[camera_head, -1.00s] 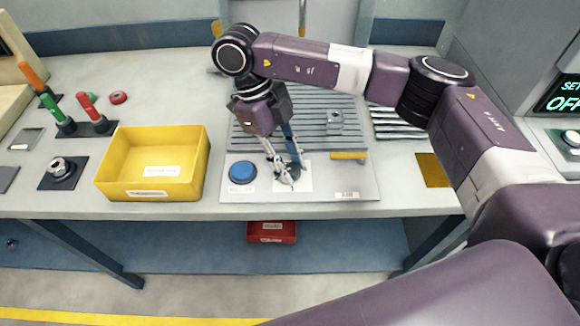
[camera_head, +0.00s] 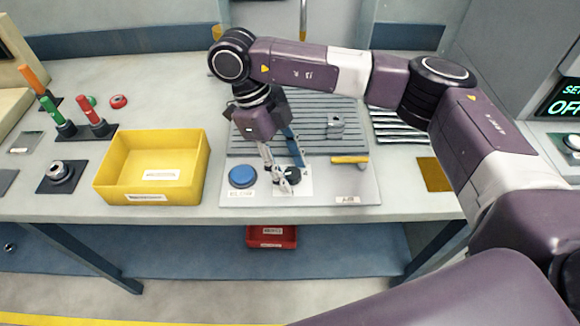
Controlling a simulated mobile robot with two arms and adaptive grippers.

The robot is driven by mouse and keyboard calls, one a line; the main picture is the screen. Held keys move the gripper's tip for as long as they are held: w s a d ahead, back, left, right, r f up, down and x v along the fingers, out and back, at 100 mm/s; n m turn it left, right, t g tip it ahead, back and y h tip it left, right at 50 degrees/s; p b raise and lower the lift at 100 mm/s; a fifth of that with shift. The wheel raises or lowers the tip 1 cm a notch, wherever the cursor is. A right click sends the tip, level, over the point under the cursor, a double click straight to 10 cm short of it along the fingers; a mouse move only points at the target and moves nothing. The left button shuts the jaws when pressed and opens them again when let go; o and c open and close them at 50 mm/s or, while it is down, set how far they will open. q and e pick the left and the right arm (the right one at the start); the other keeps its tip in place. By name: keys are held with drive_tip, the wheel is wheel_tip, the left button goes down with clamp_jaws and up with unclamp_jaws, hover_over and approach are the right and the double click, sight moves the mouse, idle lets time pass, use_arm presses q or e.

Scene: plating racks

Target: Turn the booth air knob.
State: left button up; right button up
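A small dark knob (camera_head: 294,172) sits on a white square plate on the grey panel (camera_head: 350,188) at the table's front, right of a round blue button (camera_head: 242,176). My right gripper (camera_head: 292,178) points down over this knob, its fingertips on or just beside it. The fingers partly hide the knob, and I cannot tell whether they grip it. Their spread is unclear at this size. The labels are too small to read, so I cannot confirm that this is the booth air knob. My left gripper is not in view.
A yellow bin (camera_head: 150,196) stands left of the panel. A yellow-handled tool (camera_head: 349,159) lies right of the knob, before a ribbed grey rack (camera_head: 300,138). A display reading "OFF" (camera_head: 564,107) and a round control (camera_head: 571,142) are far right. A red bin (camera_head: 270,237) is below.

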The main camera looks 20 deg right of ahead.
drive_tip(key=shift+r, duration=0.1)
drive_tip(key=v, duration=1.1)
drive_tip(key=shift+w+a+r, duration=0.15)
drive_tip(key=shift+w+r, duration=0.05)
drive_tip(key=shift+r, duration=0.15)
